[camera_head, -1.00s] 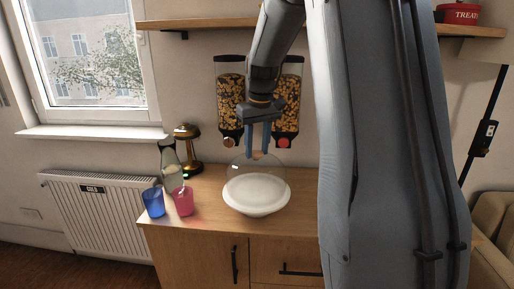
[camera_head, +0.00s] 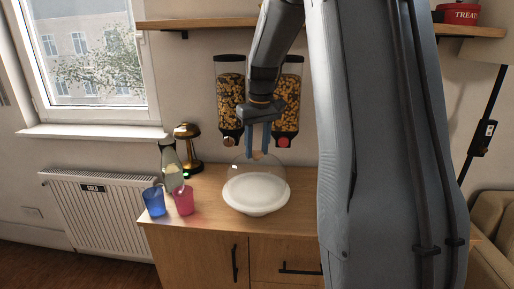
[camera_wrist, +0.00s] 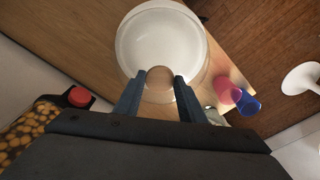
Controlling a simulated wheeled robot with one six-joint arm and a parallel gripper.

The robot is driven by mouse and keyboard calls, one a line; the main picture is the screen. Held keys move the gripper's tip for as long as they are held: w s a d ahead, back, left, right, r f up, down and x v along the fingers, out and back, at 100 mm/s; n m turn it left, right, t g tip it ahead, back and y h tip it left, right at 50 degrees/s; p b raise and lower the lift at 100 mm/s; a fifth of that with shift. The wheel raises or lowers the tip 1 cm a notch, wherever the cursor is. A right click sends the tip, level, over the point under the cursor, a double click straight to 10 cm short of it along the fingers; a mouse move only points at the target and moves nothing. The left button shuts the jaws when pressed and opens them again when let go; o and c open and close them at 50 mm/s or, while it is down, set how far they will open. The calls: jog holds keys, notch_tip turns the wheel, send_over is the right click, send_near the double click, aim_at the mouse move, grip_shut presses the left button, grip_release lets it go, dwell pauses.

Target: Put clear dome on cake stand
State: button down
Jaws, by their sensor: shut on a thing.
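The white cake stand (camera_head: 257,195) stands on the wooden counter, and it also shows in the wrist view (camera_wrist: 160,38). The clear dome (camera_head: 240,170) is see-through, with a round wooden-looking knob (camera_wrist: 159,77). My gripper (camera_head: 257,153) is above the stand and shut on the dome's knob, with one blue-grey finger on each side. The dome hangs upright over the rear part of the stand's plate. Its lower rim is faint, so I cannot tell whether it touches the plate.
A blue cup (camera_head: 154,201), a pink cup (camera_head: 183,200), a glass bottle (camera_head: 171,167) and a brass lamp (camera_head: 188,148) stand left of the stand. Two food dispensers (camera_head: 230,103) hang on the wall behind my gripper. A shelf (camera_head: 195,24) runs above.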

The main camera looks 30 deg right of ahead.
jog(key=shift+f, duration=0.5)
dwell(0.4)
jog(key=c, duration=1.1)
grip_release()
jog(key=shift+s+r+b, duration=0.25)
jog(key=shift+r+b, duration=0.2)
jog(key=shift+r, duration=1.5)
jog(key=shift+s+r+b, duration=0.2)
jog(key=shift+r+b, duration=0.25)
jog(key=shift+r, duration=1.5)
jog(key=shift+s, duration=0.15)
